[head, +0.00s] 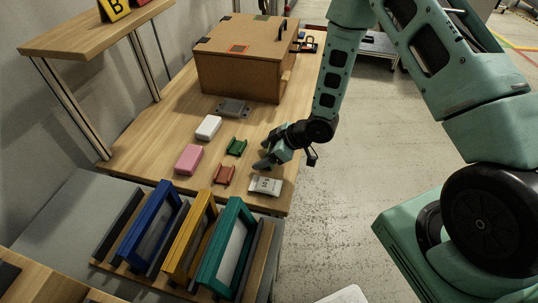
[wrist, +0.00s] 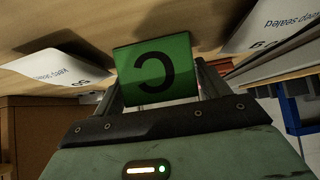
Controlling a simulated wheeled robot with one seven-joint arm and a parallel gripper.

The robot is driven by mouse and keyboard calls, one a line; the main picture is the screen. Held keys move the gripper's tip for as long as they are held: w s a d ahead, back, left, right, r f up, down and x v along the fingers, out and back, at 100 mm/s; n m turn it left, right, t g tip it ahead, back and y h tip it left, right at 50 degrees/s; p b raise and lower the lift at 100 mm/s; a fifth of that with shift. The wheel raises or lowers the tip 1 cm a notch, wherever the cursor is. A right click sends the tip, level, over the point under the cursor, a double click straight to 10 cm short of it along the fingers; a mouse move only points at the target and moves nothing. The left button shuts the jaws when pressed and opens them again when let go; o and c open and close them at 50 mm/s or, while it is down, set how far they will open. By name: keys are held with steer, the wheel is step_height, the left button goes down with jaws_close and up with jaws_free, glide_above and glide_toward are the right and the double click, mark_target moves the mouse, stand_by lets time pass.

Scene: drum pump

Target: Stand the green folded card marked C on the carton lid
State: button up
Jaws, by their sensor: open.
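The green folded card marked C (wrist: 153,70) is in the wrist view, directly in front of my gripper and between its two fingers. The letter appears upside down. I cannot tell whether the fingers touch it. The brown carton (head: 235,82) stands farther back, closed. Its lid (head: 222,30) bears a red-framed square and other coloured patches.
A black handle (head: 282,31) rises at the lid's right.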

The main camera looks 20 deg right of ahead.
steer(key=c, duration=0.8)
steer(key=shift+r, duration=0.1)
